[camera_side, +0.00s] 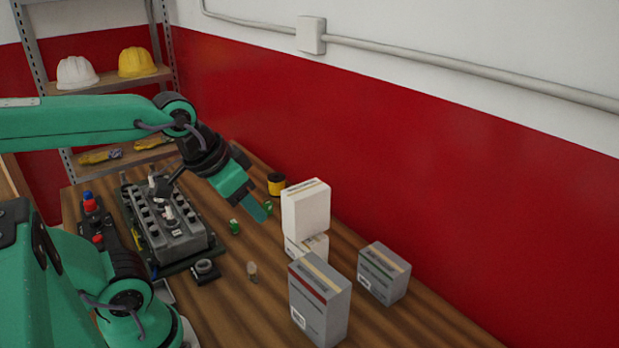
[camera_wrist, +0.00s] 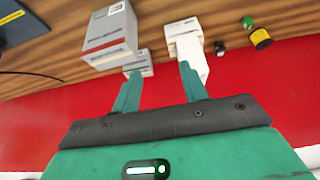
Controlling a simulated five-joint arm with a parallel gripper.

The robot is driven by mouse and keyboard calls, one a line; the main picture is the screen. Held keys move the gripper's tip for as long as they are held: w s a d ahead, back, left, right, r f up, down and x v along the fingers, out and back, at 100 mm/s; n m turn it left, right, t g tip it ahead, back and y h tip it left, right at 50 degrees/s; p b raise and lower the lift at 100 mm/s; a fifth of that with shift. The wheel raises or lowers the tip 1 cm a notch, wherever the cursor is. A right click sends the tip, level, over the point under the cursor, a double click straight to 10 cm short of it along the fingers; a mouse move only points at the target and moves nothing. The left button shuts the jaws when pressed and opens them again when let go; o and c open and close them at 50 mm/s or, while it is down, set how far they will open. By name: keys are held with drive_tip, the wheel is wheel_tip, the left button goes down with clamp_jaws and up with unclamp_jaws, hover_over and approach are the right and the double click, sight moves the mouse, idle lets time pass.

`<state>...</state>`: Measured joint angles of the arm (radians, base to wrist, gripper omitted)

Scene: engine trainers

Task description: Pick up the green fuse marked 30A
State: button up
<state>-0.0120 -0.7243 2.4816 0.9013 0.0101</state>
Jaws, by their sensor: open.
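A small green fuse-like piece (camera_side: 234,227) stands on the wooden bench beside the engine block in the side view. A second small green piece (camera_side: 268,207) is close behind my fingertips, near a yellow and black spool. I cannot read 30A on either. In the wrist view a green piece (camera_wrist: 247,22) lies at the upper right, beside the spool and outside the span of my fingers. My gripper (camera_side: 262,214) is open and empty above the bench, left of the white boxes; its two fingers also show apart in the wrist view (camera_wrist: 160,70).
White boxes (camera_side: 305,210) stand stacked just right of my gripper. Two grey boxes, one striped red (camera_side: 318,300) and one striped green (camera_side: 384,272), stand nearer and right. The engine block (camera_side: 167,225) is at left, the spool (camera_side: 276,184) behind, a red wall beyond.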

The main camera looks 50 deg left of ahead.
drive_tip(key=w+a+g, duration=0.2)
drive_tip(key=w+a, duration=0.3)
drive_tip(key=w, duration=0.2)
drive_tip(key=n+g, duration=0.1)
drive_tip(key=g, duration=0.3)
hover_over(268, 202)
drive_tip(key=f, duration=1.5)
drive_tip(key=shift+s+d+f, duration=0.1)
drive_tip(key=shift+d+f, duration=0.2)
drive_tip(key=shift+f, duration=0.05)
drive_tip(key=shift+a+f, duration=0.35)
drive_tip(key=shift+f, duration=1.3)
drive_tip(key=shift+d+f, duration=0.15)
drive_tip(key=shift+f, duration=2.45)
